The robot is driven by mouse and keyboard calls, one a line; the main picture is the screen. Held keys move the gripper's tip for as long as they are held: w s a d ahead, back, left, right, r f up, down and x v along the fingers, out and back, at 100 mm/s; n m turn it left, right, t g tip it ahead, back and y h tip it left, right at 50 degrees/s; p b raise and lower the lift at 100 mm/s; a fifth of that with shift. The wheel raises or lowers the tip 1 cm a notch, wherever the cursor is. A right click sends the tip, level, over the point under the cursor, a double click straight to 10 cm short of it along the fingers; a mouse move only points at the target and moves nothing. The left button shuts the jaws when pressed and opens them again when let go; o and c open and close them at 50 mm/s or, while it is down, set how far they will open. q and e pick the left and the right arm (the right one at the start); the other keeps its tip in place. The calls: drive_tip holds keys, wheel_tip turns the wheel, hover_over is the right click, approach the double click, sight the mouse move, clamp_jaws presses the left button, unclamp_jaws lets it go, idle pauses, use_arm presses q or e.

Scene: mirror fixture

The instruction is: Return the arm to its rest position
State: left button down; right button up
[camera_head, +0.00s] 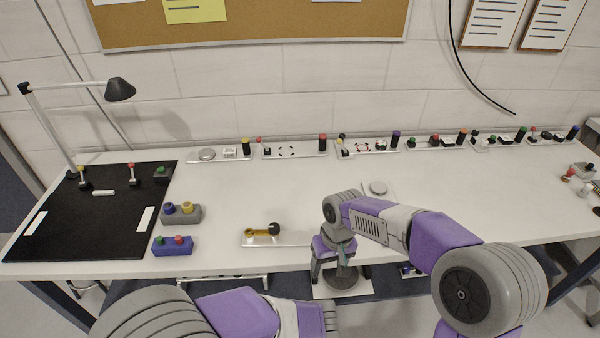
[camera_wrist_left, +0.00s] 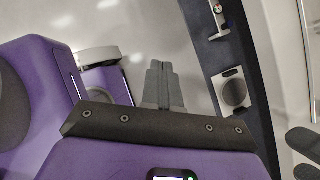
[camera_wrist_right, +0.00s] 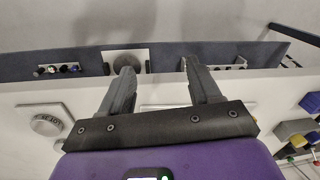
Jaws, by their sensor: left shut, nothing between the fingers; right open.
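My right arm (camera_head: 380,222) reaches in from the right over the front of the white table. Its gripper (camera_head: 341,264) points down at the table's front edge. In the right wrist view, the right gripper (camera_wrist_right: 157,66) has its two fingers well apart with nothing between them. My left arm (camera_head: 235,312) lies low across the bottom of the head view, its fingers not visible there. In the left wrist view, the left gripper (camera_wrist_left: 158,68) has its fingers together, empty, over the pale floor.
The white table (camera_head: 260,190) holds a black mat (camera_head: 100,215) at left. Button boxes (camera_head: 180,214) and a metal plate with a yellow-handled part (camera_head: 262,230) lie near the front. A row of fixtures lines the back. A round button (camera_wrist_right: 47,124) is near the right gripper. The middle is clear.

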drive_tip(key=s+f+m+y+p, duration=0.1)
drive_tip(key=s+f, duration=0.2)
drive_tip(key=f, duration=0.6)
drive_tip(key=s+f+m+y+p, duration=0.1)
drive_tip(key=s+f, duration=0.3)
drive_tip(key=f, duration=0.4)
use_arm(q)
drive_tip(key=s+a+f+n+g+h, duration=0.1)
drive_tip(key=f+n+h, duration=0.4)
drive_tip(key=f+n, duration=0.5)
drive_tip(key=s+a+f+n+g+h, duration=0.1)
drive_tip(key=f+n+h, duration=0.4)
drive_tip(key=f+n, duration=0.6)
drive_tip(key=s+n, duration=0.1)
drive_tip(key=n, duration=0.4)
drive_tip(key=shift+s+a+p, duration=0.15)
drive_tip(key=shift+a+p, duration=0.2)
drive_tip(key=shift+a, duration=0.05)
use_arm(e)
drive_tip(key=s+d+f+m+t+y, duration=0.1)
drive_tip(key=s+d+f+m, duration=0.1)
drive_tip(key=s+f, duration=0.5)
drive_tip(key=s+m, duration=0.1)
drive_tip(key=s, duration=0.2)
drive_tip(key=shift+s+d+f+m, duration=0.25)
drive_tip(key=shift+d+f+m, duration=0.05)
drive_tip(key=shift+f, duration=0.05)
